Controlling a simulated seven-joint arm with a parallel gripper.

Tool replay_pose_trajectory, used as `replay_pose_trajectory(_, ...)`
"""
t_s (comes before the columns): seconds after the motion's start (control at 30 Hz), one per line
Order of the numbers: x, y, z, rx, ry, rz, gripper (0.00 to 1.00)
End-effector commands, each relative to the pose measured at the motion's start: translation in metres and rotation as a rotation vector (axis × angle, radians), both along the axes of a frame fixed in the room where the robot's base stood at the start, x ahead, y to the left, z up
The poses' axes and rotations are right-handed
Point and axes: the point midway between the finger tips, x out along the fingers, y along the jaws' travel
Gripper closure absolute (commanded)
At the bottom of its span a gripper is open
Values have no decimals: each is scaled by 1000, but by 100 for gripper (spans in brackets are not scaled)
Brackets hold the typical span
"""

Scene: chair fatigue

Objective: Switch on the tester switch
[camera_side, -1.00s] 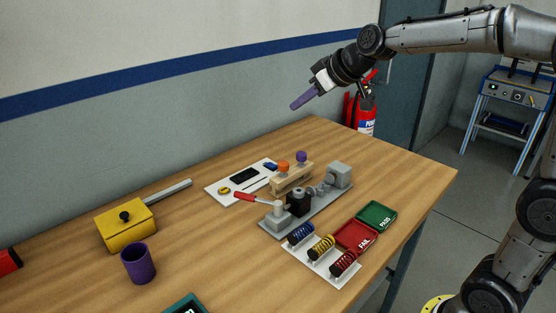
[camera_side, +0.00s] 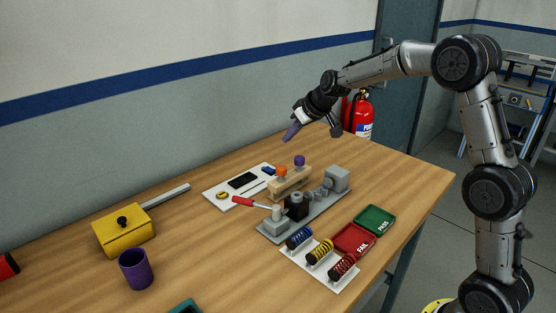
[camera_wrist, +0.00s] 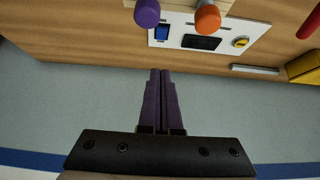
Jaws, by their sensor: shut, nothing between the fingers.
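My gripper (camera_side: 291,132) is shut and empty, its purple fingers pointing down-left above the far part of the table. The fingers also show together in the wrist view (camera_wrist: 160,100). A grey tester fixture (camera_side: 308,211) with a red-handled lever (camera_side: 245,202) sits on the table, below and in front of my gripper. Behind it lies a white board (camera_side: 224,192) with a black rectangle, a yellow round part and a blue part; the board shows at the top of the wrist view (camera_wrist: 178,39). I cannot tell which part is the tester switch.
A wooden block (camera_side: 291,182) holds orange and purple knobs near the fixture. Springs stand on a white rack (camera_side: 322,272) beside red (camera_side: 350,242) and green (camera_side: 375,220) trays. A yellow box (camera_side: 124,232) and purple cup (camera_side: 136,268) stand left. The wall is close behind.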

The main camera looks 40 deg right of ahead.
Motion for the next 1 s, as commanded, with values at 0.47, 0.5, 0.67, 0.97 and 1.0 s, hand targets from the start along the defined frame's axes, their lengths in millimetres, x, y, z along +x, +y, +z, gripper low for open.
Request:
replay_pose_trajectory(0.47,45,0,-59,1,3,1,100)
replay_pose_trajectory(0.5,50,1,-66,0,3,1,100)
replay_pose_trajectory(0.67,60,1,-89,2,3,0,100)
replay_pose_trajectory(0.97,56,0,-116,1,1,-1,100)
replay_pose_trajectory(1.0,56,0,-117,0,1,0,100)
